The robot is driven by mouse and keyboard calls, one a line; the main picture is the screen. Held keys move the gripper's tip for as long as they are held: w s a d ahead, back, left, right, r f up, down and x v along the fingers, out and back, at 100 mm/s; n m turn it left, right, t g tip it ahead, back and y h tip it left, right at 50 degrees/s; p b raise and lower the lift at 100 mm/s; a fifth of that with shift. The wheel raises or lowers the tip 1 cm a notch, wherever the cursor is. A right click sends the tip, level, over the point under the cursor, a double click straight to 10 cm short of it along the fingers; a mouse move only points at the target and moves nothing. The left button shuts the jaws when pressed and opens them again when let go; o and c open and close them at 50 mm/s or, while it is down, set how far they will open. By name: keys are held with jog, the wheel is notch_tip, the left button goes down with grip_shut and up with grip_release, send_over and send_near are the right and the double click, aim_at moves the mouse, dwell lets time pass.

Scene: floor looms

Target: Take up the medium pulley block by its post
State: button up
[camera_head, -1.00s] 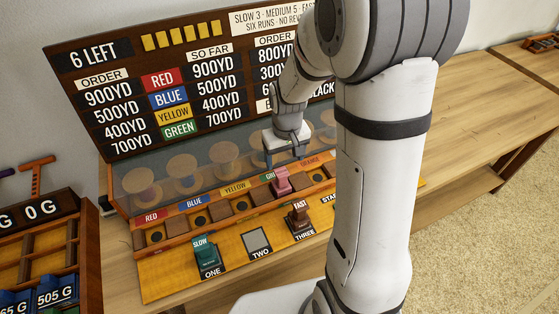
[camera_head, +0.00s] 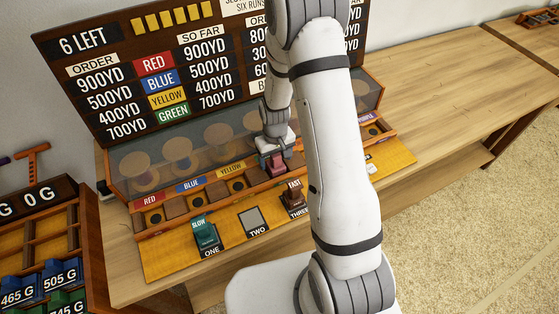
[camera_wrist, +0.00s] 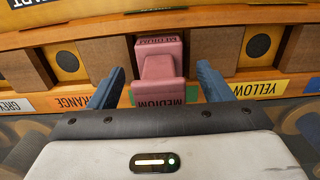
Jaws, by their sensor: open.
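The pink medium pulley block (camera_head: 277,167) sits on the wooden rail of the loom, in the place between the yellow and orange labels. In the wrist view the block (camera_wrist: 159,66) stands between my two blue fingers, its MEDIUM lettering readable. My gripper (camera_wrist: 160,76) is open, with one finger on each side of the block and a visible gap to it on both sides. In the head view my gripper (camera_head: 275,152) is right over the block and hides its upper part.
The green slow block (camera_head: 206,237) stands on pad one and the brown fast block (camera_head: 294,197) by pad three. Pad two (camera_head: 253,221) is empty. A clear panel with spools (camera_head: 178,152) stands behind the rail. A weight rack (camera_head: 45,240) is at left.

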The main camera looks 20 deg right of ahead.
jog(key=shift+f, duration=0.95)
jog(key=shift+c, duration=0.4)
jog(key=c, duration=1.2)
